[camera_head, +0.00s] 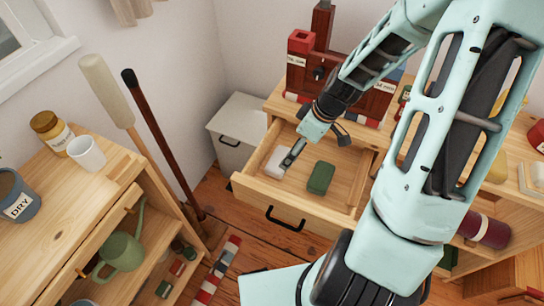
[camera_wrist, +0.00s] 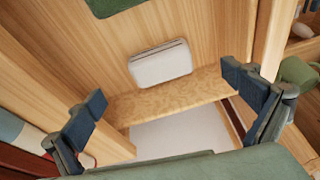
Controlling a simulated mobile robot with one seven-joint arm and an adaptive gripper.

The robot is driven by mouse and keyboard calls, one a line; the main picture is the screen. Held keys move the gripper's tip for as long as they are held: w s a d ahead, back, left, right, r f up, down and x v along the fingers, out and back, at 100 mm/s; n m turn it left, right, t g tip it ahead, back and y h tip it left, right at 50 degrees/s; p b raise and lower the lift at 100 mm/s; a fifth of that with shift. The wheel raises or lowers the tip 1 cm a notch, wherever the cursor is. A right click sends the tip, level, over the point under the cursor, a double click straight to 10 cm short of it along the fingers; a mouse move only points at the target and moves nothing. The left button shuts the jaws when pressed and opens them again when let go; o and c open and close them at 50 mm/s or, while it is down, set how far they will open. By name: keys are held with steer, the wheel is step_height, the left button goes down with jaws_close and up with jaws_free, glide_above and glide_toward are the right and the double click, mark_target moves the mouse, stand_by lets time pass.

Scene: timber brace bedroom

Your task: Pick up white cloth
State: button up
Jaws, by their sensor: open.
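The white cloth (camera_head: 277,163) is a small folded bundle in the open wooden drawer (camera_head: 247,190), near its left side. In the wrist view the cloth (camera_wrist: 160,63) lies on the drawer floor close to a wooden wall, with its long side roughly along that wall. My gripper (camera_head: 293,152) is over the drawer by the cloth and overlaps part of it in the head view. In the wrist view my gripper (camera_wrist: 168,104) has its fingers wide apart and nothing between them, with the cloth beyond the gap.
A dark green folded item (camera_head: 320,177) lies in the drawer right of the cloth; it also shows in the wrist view (camera_wrist: 115,6). The drawer walls enclose both. A grey cabinet (camera_head: 237,130) stands left of the drawer. A wooden shelf unit (camera_head: 85,185) stands further left.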

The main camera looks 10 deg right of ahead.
mark_target(280, 158)
steer(key=shift+n+t+y, duration=0.3)
steer(key=shift+n, duration=0.2)
steer(key=x, duration=0.4)
steer(key=shift+w+a, duration=0.3)
steer(key=shift+w, duration=0.15)
steer(key=x, duration=0.4)
steer(key=shift+s+a+r, duration=0.1)
steer(key=shift+a+r, duration=0.05)
steer(key=shift+a, duration=0.1)
steer(key=shift+w+a+f, duration=0.15)
steer(key=shift+w+f, duration=0.05)
steer(key=shift+f, duration=0.45)
steer(key=c, duration=1.3)
